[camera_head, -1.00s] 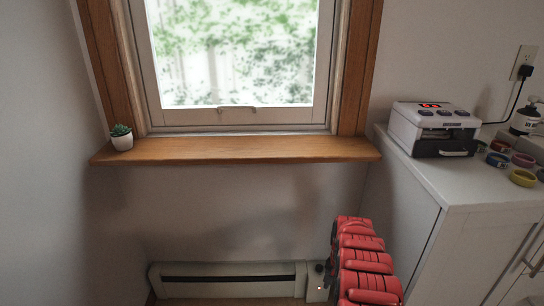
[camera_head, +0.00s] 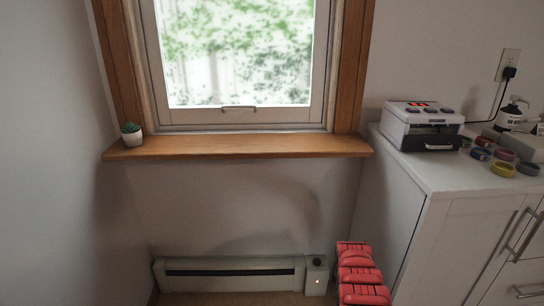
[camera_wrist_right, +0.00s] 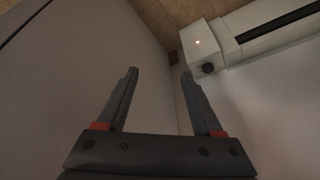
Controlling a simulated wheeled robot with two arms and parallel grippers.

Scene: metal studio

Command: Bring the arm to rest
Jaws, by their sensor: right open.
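My right arm shows as red segments (camera_head: 361,275) at the bottom of the head view, in front of the cabinet's left side. Its gripper is out of the head view. In the right wrist view my right gripper (camera_wrist_right: 160,88) is open, with two dark fingers spread apart and nothing between them. A plain pale surface lies beyond the fingers. My left gripper is in neither view.
A white cabinet (camera_head: 391,212) stands at the right, with a white device (camera_head: 421,115) and several coloured rings on top. A baseboard heater (camera_head: 230,284) runs along the wall under the wooden windowsill (camera_head: 240,147). A small potted plant (camera_head: 132,135) stands on the sill.

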